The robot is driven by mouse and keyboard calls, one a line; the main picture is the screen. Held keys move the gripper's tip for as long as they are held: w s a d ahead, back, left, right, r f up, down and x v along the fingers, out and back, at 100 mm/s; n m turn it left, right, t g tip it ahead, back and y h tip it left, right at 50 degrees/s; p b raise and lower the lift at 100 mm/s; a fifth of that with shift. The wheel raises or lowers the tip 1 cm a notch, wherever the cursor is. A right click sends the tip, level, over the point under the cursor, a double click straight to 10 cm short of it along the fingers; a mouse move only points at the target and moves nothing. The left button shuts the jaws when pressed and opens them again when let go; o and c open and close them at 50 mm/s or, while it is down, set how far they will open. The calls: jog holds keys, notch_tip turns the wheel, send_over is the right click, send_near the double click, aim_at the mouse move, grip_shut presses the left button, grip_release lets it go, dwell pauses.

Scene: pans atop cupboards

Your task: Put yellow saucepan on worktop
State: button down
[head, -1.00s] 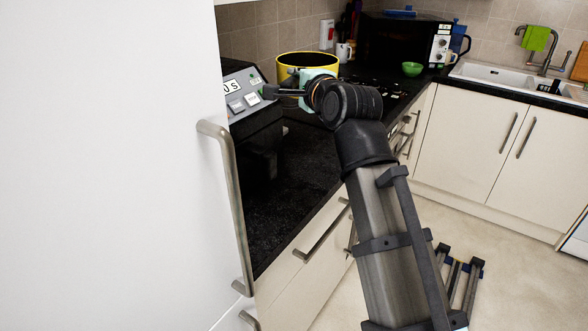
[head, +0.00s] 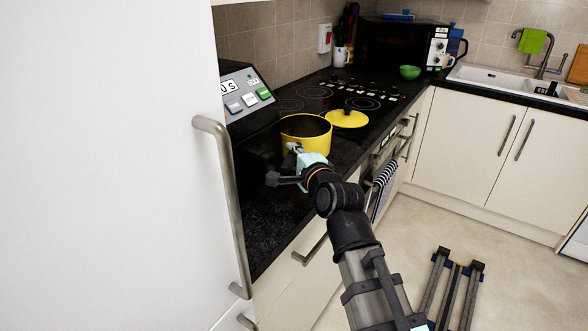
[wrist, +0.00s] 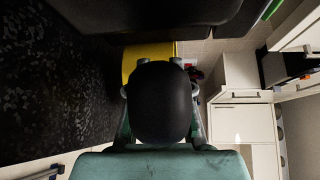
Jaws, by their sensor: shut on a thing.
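The yellow saucepan (head: 310,143) is upright beside the black appliance, at the black worktop (head: 268,225). I cannot tell whether its base touches the worktop. My gripper (head: 294,151) is shut on the saucepan's handle. In the wrist view, the rounded black handle (wrist: 162,110) fills the space between the fingers, with part of the yellow pan wall (wrist: 140,57) beyond it. A yellow lid (head: 346,120) with a black knob lies behind the pan to the right, near the hob. My gripper hides part of the pan's near side.
The black appliance (head: 246,108) with buttons stands close to the pan's left. The hob (head: 345,93) lies behind, with a green bowl (head: 410,72) and microwave (head: 403,45) farther back. A white tall door (head: 110,170) stands at left. The worktop's front part is clear.

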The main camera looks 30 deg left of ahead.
jog(key=shift+f, duration=1.9)
jog(key=shift+f+b, duration=0.1)
jog(key=shift+b, duration=0.2)
jog(key=c, duration=1.1)
grip_release()
jog(key=shift+f, duration=0.1)
jog(key=shift+o, duration=0.2)
